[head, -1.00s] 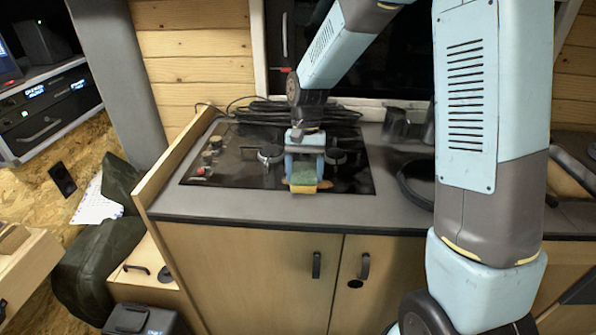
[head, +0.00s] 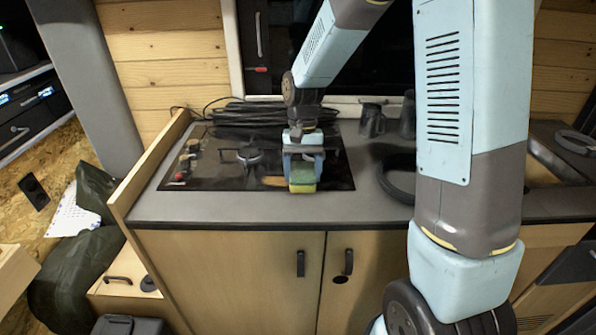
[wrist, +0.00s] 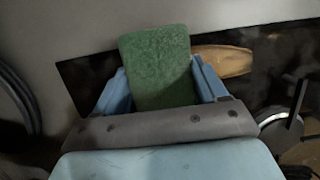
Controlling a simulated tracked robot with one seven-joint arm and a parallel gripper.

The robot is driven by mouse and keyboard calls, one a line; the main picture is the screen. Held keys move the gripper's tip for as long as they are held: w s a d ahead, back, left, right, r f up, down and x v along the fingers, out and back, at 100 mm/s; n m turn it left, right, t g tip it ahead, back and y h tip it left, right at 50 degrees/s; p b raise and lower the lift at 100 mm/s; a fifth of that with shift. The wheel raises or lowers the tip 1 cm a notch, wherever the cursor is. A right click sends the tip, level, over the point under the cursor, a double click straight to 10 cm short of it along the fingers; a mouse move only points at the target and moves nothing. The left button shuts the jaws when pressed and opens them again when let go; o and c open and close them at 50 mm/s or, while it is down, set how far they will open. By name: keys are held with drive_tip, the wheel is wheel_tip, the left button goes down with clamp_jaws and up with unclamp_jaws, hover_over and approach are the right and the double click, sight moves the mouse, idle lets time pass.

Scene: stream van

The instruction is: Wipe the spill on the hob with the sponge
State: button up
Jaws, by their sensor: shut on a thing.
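The sponge (head: 302,178), green on top and yellow below, is held between the fingers of my gripper (head: 302,165) over the front part of the black hob (head: 213,183). Its green face also shows in the wrist view (wrist: 158,65), between the blue fingers. The spill (head: 273,181) is an orange-brown patch just left of the sponge in the head view. In the wrist view the spill (wrist: 222,61) lies to the right of the sponge. I cannot tell whether the sponge touches the hob.
A burner (head: 250,156) stands left of my gripper. Knobs (head: 186,161) line the hob's left side. A black cable coil (head: 260,113) lies behind the hob. The grey counter's front strip is clear.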

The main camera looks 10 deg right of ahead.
sight(262, 183)
drive_tip(key=shift+s+d, duration=0.15)
drive_tip(key=shift+d, duration=1.15)
drive_tip(key=shift+c, duration=0.4)
drive_tip(key=shift+o, duration=0.8)
drive_tip(key=shift+d+r, duration=0.15)
drive_tip(key=shift+d, duration=0.2)
drive_tip(key=shift+w+a, duration=0.25)
drive_tip(key=shift+a, duration=0.85)
drive_tip(key=c, duration=0.5)
drive_tip(key=shift+w+a, duration=0.15)
drive_tip(key=shift+a, duration=1.95)
drive_tip(key=shift+w+a, duration=0.15)
drive_tip(key=shift+a, duration=1.9)
drive_tip(key=shift+c, duration=0.2)
drive_tip(key=shift+w+a, duration=0.15)
drive_tip(key=shift+a, duration=0.75)
drive_tip(key=shift+w+a, duration=0.1)
drive_tip(key=shift+a, duration=0.75)
drive_tip(key=shift+d+r, duration=0.1)
drive_tip(key=shift+r, duration=2.85)
